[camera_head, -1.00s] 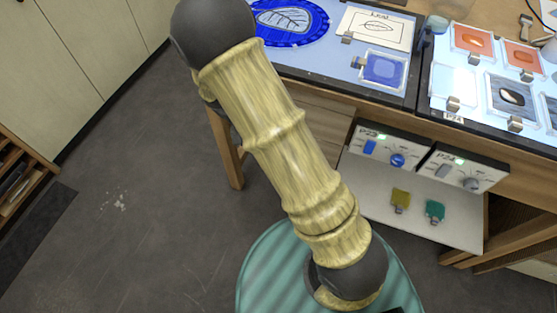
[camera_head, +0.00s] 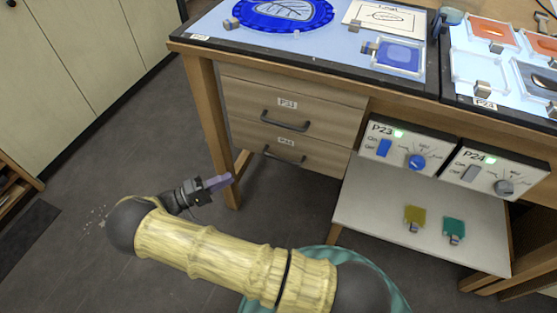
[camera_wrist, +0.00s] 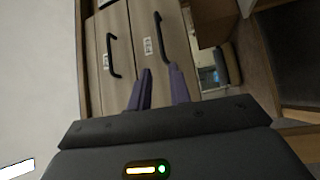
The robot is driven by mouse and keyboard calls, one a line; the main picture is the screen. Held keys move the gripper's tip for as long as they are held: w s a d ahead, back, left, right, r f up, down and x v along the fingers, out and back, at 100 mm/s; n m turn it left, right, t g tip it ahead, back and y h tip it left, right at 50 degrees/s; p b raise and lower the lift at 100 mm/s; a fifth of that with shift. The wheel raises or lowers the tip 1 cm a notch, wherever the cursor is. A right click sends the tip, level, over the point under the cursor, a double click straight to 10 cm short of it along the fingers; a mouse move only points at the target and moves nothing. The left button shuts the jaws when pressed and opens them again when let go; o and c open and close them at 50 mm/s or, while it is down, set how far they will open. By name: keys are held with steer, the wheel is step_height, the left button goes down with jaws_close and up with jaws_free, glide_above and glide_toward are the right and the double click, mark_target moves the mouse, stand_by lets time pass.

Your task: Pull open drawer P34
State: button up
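Two wooden drawers sit under the left end of the desk: an upper one (camera_head: 330,108) and a lower one (camera_head: 325,155). Both look closed. Each has a dark bar handle and a small label; the lower label, which I take as P34, is too blurred to read surely. The lower handle (camera_head: 284,156) shows in the head view, and in the turned wrist view at right (camera_wrist: 158,35). The upper handle (camera_wrist: 112,55) is left of it there. My gripper (camera_head: 228,179) has purple fingers, apart and empty (camera_wrist: 158,68), in front of the drawers and touching neither.
The desk leg (camera_head: 211,130) stands just left of the drawers, close to my gripper in the head view. To the right are control panels P23 (camera_head: 407,146) and P24 (camera_head: 492,172) above a pale shelf (camera_head: 372,205).

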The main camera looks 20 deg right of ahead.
mark_target(278, 159)
steer(key=shift+d, duration=0.1)
steer(key=x, duration=1.7)
steer(key=shift+d+f+b, duration=0.1)
steer(key=shift+f+b, duration=0.1)
steer(key=shift+b, duration=0.1)
steer(key=shift+r, duration=0.1)
steer(key=shift+s, duration=0.1)
steer(key=shift+d, duration=0.1)
jaws_close()
